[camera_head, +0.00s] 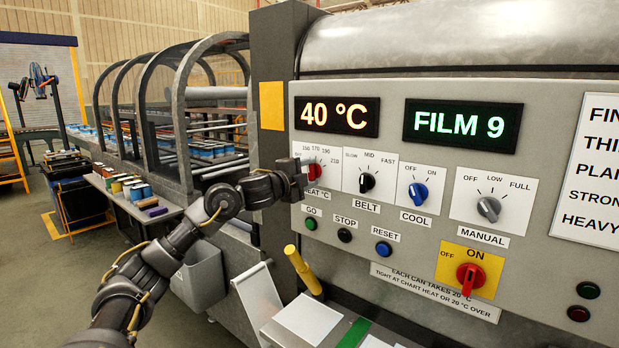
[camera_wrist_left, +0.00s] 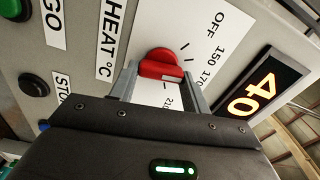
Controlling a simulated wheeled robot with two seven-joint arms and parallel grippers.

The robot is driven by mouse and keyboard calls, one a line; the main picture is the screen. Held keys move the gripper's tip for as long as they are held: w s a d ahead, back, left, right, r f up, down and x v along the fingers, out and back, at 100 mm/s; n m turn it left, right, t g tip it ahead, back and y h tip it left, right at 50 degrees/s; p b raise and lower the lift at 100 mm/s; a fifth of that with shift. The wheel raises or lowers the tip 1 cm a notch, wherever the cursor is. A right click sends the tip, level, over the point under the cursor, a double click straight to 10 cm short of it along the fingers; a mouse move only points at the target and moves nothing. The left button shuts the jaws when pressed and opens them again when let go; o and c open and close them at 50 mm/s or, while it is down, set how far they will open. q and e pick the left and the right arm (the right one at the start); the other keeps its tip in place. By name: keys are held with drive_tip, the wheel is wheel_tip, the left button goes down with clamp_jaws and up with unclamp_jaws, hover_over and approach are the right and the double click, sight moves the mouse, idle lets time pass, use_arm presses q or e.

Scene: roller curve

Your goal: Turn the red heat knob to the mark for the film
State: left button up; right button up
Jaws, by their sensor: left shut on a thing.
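The red heat knob (camera_wrist_left: 158,64) sits on its white dial plate in the left wrist view. My left gripper (camera_wrist_left: 161,84) has one finger on each side of it and is shut on it. A pale line on the knob shows, but I cannot tell which number it points to. The dial reads OFF, 150, 170 and 210, partly covered. In the head view the gripper (camera_head: 298,172) hides part of the red heat knob (camera_head: 313,168). The heat display (camera_head: 337,116) reads 40 °C and the film display (camera_head: 463,125) reads FILM 9. My right gripper is not in view.
The belt knob (camera_head: 367,182), blue cool knob (camera_head: 418,193) and manual knob (camera_head: 489,208) are to the right. Buttons including GO (camera_head: 311,223) lie below. A red ON/OFF switch (camera_head: 470,277) is lower right. The film chart (camera_head: 590,170) is cut off at the edge.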

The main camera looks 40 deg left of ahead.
use_arm(q)
drive_tip(key=shift+f+m, duration=0.1)
drive_tip(key=shift+m, duration=0.5)
drive_tip(key=o, duration=1)
